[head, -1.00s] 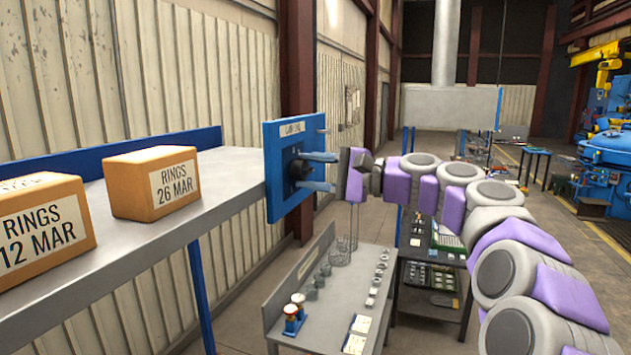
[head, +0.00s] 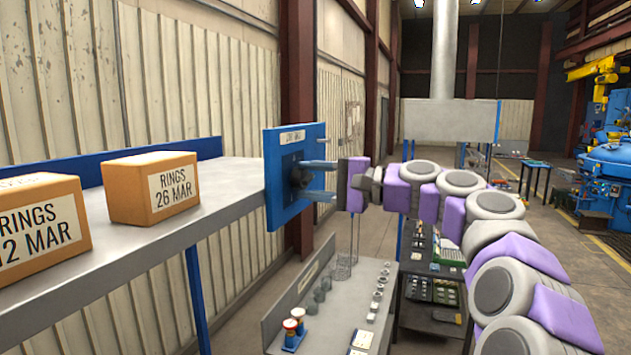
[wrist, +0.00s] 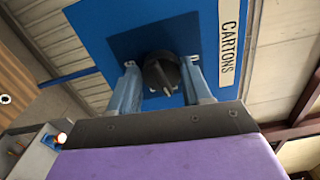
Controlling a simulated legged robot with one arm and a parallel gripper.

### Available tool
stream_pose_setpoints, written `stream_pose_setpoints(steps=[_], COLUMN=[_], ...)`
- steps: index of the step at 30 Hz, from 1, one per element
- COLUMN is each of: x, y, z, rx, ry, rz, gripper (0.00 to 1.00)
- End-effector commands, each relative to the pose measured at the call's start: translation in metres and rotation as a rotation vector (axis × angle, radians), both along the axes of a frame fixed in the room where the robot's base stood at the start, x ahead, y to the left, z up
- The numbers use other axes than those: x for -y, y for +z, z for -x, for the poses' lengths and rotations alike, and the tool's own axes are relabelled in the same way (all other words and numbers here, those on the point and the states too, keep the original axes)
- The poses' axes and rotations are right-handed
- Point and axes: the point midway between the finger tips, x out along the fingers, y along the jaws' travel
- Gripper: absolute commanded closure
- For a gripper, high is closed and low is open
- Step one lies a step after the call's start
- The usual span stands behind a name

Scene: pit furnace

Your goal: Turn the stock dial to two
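The stock dial (head: 299,176) is a black knob on a blue panel (head: 283,209), which is fixed at the end of a grey shelf. In the wrist view the black knob (wrist: 161,72) has a narrow grip bar, with a small pale mark toward the bottom of the picture. The panel there carries a label (wrist: 229,40) reading CARTONS. My gripper (head: 315,180) faces the dial, its two blue-grey fingers spread and one above the other in the head view. In the wrist view the fingers (wrist: 160,85) flank the knob; contact is unclear. Numbers around the dial are not readable.
Two cardboard boxes marked RINGS (head: 150,188) stand on the grey shelf (head: 180,226) at left. A lower bench (head: 335,325) with small parts is below my arm, beside a dark rack (head: 432,318). The aisle to the right is open.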

Motion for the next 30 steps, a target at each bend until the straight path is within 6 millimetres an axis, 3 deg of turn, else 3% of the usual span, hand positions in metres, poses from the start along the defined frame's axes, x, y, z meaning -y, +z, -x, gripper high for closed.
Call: stream_pose_setpoints(steps=[7, 17, 23, 30], x=[0.002, 0.008, 0.037, 0.088], y=[0.000, 0.001, 0.001, 0.001], z=[0.000, 0.002, 0.014, 0.034], rx=[-0.001, 0.001, 0.002, 0.002], ry=[0.000, -0.002, -0.001, -0.004], rz=[-0.001, -0.004, -0.005, -0.003], gripper=[0.29, 0.29, 0.29, 0.29])
